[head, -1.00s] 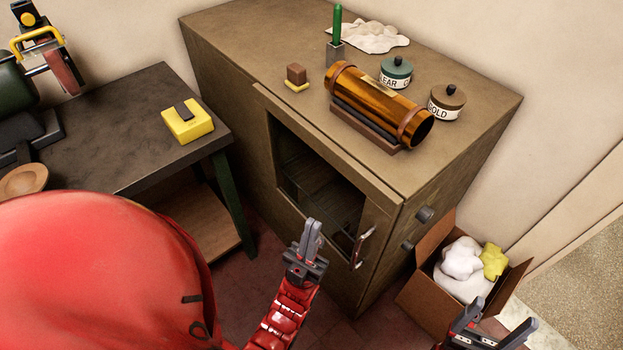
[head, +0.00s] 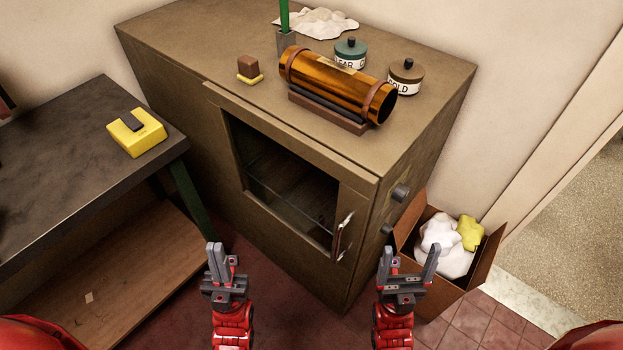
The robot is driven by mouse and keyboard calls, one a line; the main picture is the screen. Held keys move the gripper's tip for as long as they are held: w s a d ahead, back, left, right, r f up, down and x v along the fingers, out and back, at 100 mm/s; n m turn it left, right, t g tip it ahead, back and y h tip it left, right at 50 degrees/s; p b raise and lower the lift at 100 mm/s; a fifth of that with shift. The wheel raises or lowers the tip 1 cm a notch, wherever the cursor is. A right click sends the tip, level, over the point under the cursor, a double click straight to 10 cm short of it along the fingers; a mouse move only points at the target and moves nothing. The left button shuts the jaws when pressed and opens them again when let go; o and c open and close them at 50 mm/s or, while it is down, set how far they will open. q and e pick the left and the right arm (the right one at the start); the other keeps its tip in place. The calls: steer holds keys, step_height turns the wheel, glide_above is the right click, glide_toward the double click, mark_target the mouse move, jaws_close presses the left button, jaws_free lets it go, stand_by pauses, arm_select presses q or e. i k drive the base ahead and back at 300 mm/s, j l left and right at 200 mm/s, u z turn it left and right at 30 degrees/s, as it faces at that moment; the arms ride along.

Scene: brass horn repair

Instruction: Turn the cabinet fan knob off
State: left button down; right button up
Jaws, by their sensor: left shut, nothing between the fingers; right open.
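The brown cabinet (head: 200,135) fills the middle, with a dark glass-fronted door and a metal handle (head: 343,236). Two dark knobs are on its right side: an upper knob (head: 400,192) and a lower knob (head: 386,230). I cannot read which one is for the fan, or how either is set. My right gripper (head: 409,258) is open and empty, just below the lower knob in the picture; I cannot tell if it touches the knob. My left gripper (head: 222,256) is shut and empty, low in front of the cabinet door.
An open cardboard box (head: 478,268) with white and yellow cloths stands by the cabinet's right side. A dark workbench (head: 70,185) with a yellow block is on the left. On the cabinet top are an amber cylinder (head: 335,82) on a stand and two labelled jars. Tiled floor shows in front.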

mark_target(387, 228)
steer(key=l+z, duration=0.3)
steer(key=l, duration=0.3)
steer(key=i+j+z, duration=0.2)
steer(key=j+z, duration=0.2)
steer(key=j, duration=0.15)
